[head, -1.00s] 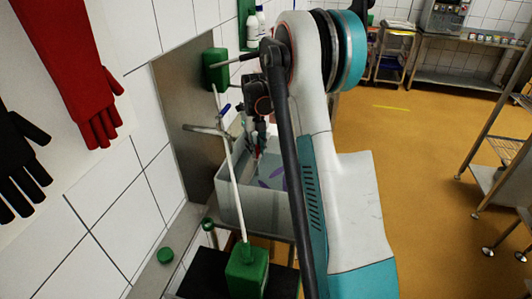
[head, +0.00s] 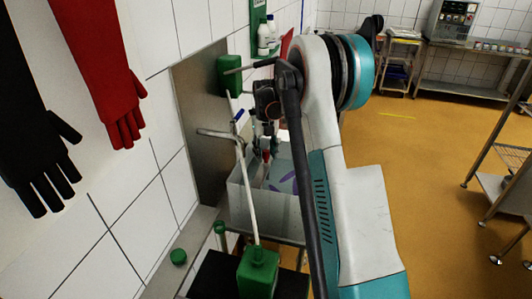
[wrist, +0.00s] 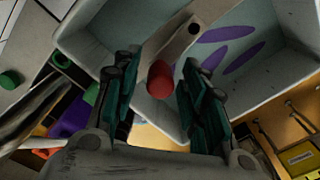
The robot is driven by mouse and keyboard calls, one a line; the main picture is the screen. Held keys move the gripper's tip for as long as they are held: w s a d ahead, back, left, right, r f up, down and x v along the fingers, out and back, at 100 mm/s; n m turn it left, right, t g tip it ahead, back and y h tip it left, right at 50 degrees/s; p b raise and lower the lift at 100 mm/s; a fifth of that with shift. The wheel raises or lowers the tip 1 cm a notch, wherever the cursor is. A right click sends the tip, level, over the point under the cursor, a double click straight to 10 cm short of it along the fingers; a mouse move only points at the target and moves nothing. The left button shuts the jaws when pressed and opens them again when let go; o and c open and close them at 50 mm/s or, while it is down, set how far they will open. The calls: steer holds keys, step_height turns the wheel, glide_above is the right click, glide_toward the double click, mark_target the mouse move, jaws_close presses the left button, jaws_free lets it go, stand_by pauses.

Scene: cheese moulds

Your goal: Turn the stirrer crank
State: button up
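The stirrer crank shows in the wrist view as a grey flat arm (wrist: 181,38) with a round bolt and an upright red knob (wrist: 160,82). It sits over a pale open vat (wrist: 92,42) with purple paddle shapes (wrist: 212,33) inside. My gripper (wrist: 157,68) is open, its dark green fingers on the left and right of the red knob, with gaps visible on both sides. In the head view my gripper (head: 265,143) points down over the vat (head: 247,207), and the small red knob (head: 266,155) is at its tips. My arm hides the vat's right side.
A green container (head: 258,272) with a long white tube stands in front of the vat. A metal tap (head: 215,133) and a green box (head: 230,75) are on the left wall. A wire shelf (head: 497,165) stands right. The orange floor (head: 410,160) between is clear.

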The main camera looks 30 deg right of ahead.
steer(key=shift+r, duration=0.1)
step_height(320, 180, up, 12)
stand_by(0.7)
stand_by(0.8)
